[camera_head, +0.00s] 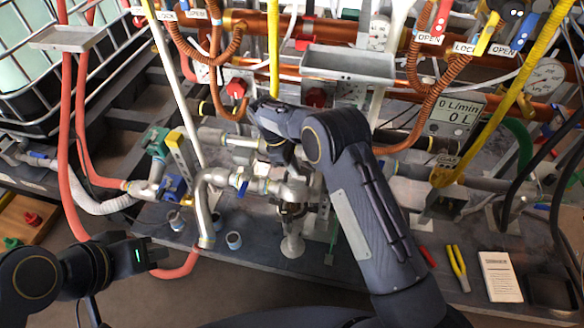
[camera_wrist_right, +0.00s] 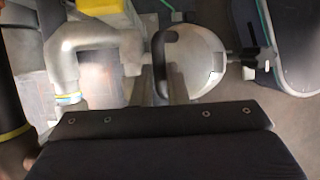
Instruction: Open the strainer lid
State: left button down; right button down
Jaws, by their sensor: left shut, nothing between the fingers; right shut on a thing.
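The metal strainer (camera_head: 291,190) sits on the pipework in the middle of the head view, partly covered by my right arm. In the right wrist view its rounded metal lid (camera_wrist_right: 203,65) shows close up, with a dark curved handle (camera_wrist_right: 162,62) on its left side. My right gripper (camera_head: 285,163) reaches down over the strainer and is shut on a part of the lid. My left gripper (camera_head: 158,256) is shut and empty, low at the left, apart from the strainer.
Red hoses (camera_head: 70,160) hang at the left. Yellow pliers (camera_head: 458,268) and a white booklet (camera_head: 499,277) lie on the platform at the right. Open floor lies below the left gripper.

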jog(key=shift+w+d+f, duration=0.1)
jog(key=shift+w+f, duration=0.05)
jog(key=shift+w, duration=0.2)
jog(key=c, duration=1.4)
grip_release()
jog(key=shift+c, duration=0.2)
jog(key=p+v, duration=0.2)
jog(key=v, duration=0.5)
jog(key=shift+r, duration=0.4)
